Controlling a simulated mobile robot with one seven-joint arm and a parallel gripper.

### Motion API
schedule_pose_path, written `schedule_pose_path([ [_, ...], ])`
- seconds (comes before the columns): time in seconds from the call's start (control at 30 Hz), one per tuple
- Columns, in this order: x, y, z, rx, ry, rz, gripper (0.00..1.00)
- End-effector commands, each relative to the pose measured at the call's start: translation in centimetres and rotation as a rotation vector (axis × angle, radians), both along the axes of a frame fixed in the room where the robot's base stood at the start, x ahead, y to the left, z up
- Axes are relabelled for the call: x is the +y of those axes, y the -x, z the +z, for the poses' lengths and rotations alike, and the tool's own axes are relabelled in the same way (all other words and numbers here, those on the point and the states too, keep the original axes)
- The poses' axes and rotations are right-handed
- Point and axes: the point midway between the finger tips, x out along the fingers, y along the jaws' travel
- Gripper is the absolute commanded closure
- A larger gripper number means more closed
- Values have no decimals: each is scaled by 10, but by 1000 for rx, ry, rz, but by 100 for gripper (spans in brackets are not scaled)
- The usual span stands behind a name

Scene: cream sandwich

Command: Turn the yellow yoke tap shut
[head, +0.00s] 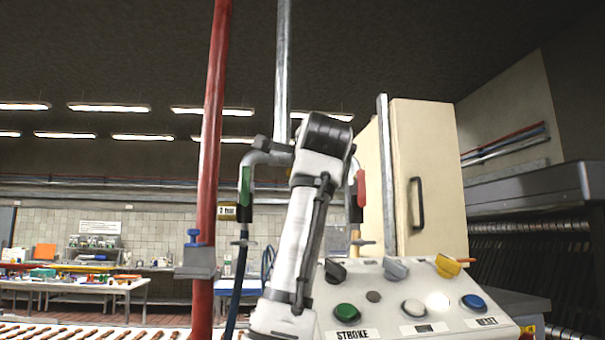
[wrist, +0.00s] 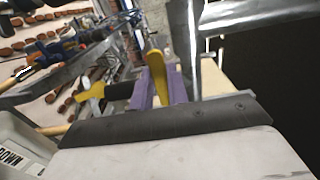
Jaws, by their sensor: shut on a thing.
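In the wrist view, the yellow yoke tap's handle (wrist: 156,72) stands upright between the purple fingers of my gripper (wrist: 159,88). The fingers are shut on it, one on each side. The tap's body and pipe are mostly hidden behind the fingers and the dark edge of my wrist. In the head view, my white arm hides my gripper, and I cannot make out the tap's handle there. A small yellow piece (head: 355,238) shows below the red-handled fitting, but I cannot tell what it belongs to.
A control console (head: 415,315) with buttons and a yellow selector (head: 447,266) stands at the right. A red post (head: 211,150) rises left of my arm. A green grip (head: 245,188) and red grip (head: 361,190) hang beside it. A cream cabinet (head: 435,170) is behind.

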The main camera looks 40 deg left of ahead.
Motion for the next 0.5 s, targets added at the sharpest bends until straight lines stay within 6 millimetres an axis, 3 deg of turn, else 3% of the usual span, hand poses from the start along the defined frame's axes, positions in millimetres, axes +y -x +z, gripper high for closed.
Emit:
schedule_pose_path([
  [0.4,-1,0,1,5,-6,-1,100],
  [0.43,-1,0,1,5,-6,-1,81],
  [0.5,-1,0,1,5,-6,-1,72],
])
